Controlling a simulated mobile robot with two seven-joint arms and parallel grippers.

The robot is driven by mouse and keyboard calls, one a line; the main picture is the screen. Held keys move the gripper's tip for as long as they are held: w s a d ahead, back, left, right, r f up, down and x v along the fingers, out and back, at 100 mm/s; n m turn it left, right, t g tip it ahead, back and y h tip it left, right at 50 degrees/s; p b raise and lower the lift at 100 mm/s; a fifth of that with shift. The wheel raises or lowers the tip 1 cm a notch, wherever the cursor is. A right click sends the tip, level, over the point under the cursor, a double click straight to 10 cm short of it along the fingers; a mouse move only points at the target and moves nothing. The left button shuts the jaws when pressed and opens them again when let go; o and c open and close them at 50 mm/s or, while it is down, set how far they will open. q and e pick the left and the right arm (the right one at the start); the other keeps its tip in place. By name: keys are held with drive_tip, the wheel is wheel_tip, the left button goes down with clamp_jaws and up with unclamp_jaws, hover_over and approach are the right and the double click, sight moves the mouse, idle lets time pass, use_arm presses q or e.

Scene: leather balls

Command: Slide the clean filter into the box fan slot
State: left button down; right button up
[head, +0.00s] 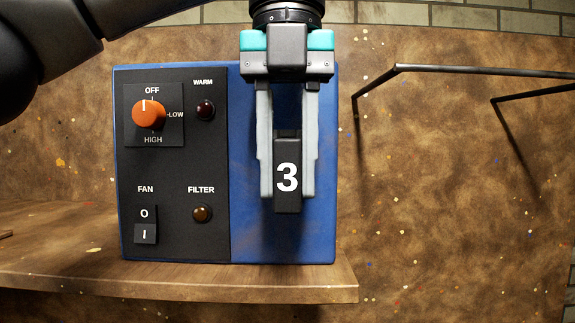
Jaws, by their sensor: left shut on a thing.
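A blue box fan (175,232) with a black control panel stands upright on a wooden shelf. My left gripper (288,180) points down in front of the box's right part. It is shut on a black piece marked with a white 3 (287,205), held between its two grey fingers. I cannot tell whether this piece is the filter, or whether it touches the box. A slot is not clearly visible; the gripper covers part of the blue face. My right gripper is not in view.
The panel has an orange knob (148,113), a fan switch (145,224) and two dark lamps. The wooden shelf (200,286) ends just right of the box. Black metal bars (470,70) stick out from the speckled brown wall at right.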

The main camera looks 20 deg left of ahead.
use_arm(q)
drive_tip(key=shift+w, duration=0.1)
drive_tip(key=c, duration=0.5)
unclamp_jaws()
drive_tip(key=shift+a, duration=0.1)
